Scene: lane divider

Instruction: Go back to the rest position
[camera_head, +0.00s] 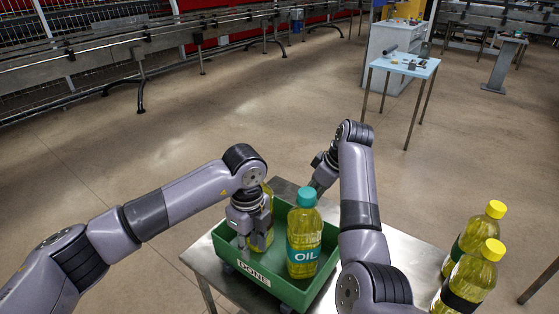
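A green tray (262,277) marked DONE sits on a metal table. In it stands an upright oil bottle (304,243) with a teal cap and teal OIL label. A second bottle of yellow liquid (264,240) is in the tray's left part, partly hidden by my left gripper (246,232). My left gripper points down into the tray, right against or around that bottle; I cannot tell whether its fingers are closed on it. My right gripper (320,182) is beyond the tray's far right side, mostly hidden behind its own arm; its fingers are not clear.
A small blue-topped table (407,66) stands farther back. Open floor lies between.

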